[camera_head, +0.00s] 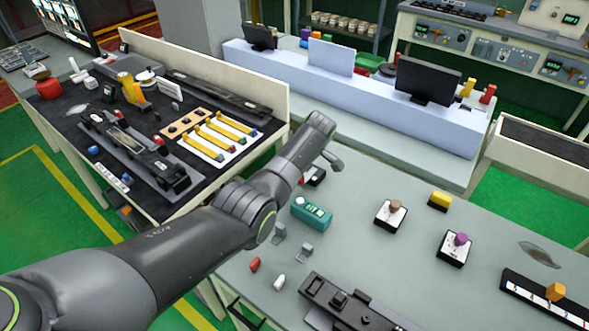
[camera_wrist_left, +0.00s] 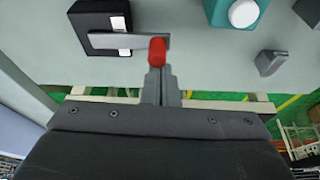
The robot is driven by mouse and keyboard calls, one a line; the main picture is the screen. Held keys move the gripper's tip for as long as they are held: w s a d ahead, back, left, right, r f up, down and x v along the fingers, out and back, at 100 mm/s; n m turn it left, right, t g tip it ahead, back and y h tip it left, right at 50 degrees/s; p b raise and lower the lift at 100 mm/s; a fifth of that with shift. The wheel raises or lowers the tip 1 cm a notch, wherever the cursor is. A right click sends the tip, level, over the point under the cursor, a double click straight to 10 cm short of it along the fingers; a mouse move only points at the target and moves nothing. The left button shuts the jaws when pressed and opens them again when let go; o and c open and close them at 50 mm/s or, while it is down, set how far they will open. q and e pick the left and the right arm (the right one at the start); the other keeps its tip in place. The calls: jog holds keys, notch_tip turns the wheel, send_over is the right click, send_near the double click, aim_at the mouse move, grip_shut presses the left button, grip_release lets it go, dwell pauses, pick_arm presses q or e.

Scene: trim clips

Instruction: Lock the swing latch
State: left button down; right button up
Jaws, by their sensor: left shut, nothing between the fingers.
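The swing latch is a black block (camera_wrist_left: 92,20) with a white plate and a grey lever (camera_wrist_left: 120,42) that ends in a red knob (camera_wrist_left: 157,57). In the left wrist view the lever lies sideways across the block, with the knob past its right side. In the head view the dark block (camera_head: 317,177) shows partly behind my left arm. My left gripper (camera_wrist_left: 161,76) is shut and empty, its fingertips right at the red knob; I cannot tell whether they touch it. In the head view the left gripper (camera_head: 333,160) is seen near the latch. My right gripper is not in view.
A teal device (camera_head: 312,213) stands close to the latch. Small grey brackets (camera_head: 279,232), a red piece (camera_head: 255,264) and a white piece (camera_head: 279,282) lie nearer. Knob boxes (camera_head: 390,213) stand to the right. The grey table (camera_head: 350,255) is clear between them.

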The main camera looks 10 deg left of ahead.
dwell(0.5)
